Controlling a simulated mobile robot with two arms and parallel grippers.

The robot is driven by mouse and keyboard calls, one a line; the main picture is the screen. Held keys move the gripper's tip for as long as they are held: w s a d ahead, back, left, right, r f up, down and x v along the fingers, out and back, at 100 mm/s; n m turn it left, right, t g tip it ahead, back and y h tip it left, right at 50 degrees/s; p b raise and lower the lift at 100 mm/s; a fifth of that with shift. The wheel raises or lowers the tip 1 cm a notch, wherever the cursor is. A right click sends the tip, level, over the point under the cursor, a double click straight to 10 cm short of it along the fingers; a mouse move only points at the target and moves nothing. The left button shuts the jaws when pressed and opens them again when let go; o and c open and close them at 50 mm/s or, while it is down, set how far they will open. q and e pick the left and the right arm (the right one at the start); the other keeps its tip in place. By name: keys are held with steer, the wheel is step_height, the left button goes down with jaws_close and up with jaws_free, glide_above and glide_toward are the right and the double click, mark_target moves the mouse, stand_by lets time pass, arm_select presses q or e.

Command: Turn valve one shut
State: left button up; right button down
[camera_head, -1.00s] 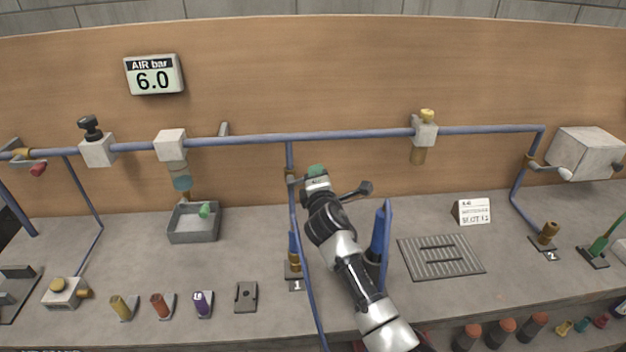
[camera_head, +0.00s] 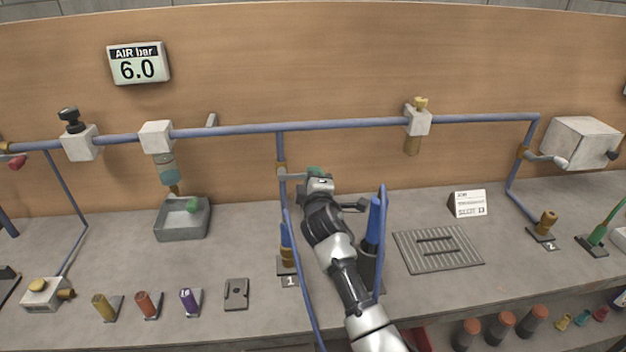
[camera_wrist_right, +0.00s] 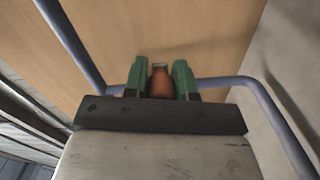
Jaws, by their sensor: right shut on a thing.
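Valve one (camera_head: 281,168) is a brass body on the vertical blue pipe above the outlet marked 1. Its grey lever (camera_head: 294,177) points right, across the pipe, into my right gripper (camera_head: 315,173). In the right wrist view the green fingers of my right gripper (camera_wrist_right: 160,78) are shut on the orange-brown handle end (camera_wrist_right: 160,84). In the head view the gripper and arm hide that handle end. My left gripper is not in view.
The air display (camera_head: 138,64) reads 6.0. A blue hose (camera_head: 303,265) hangs close left of my right forearm, and a blue tool in a holder (camera_head: 373,235) stands close right. A slotted grey plate (camera_head: 437,262) lies further right. Valve two (camera_head: 523,153) is at the far right.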

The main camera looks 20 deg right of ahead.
steer(key=shift+f, duration=0.1)
steer(key=c, duration=0.9)
jaws_free()
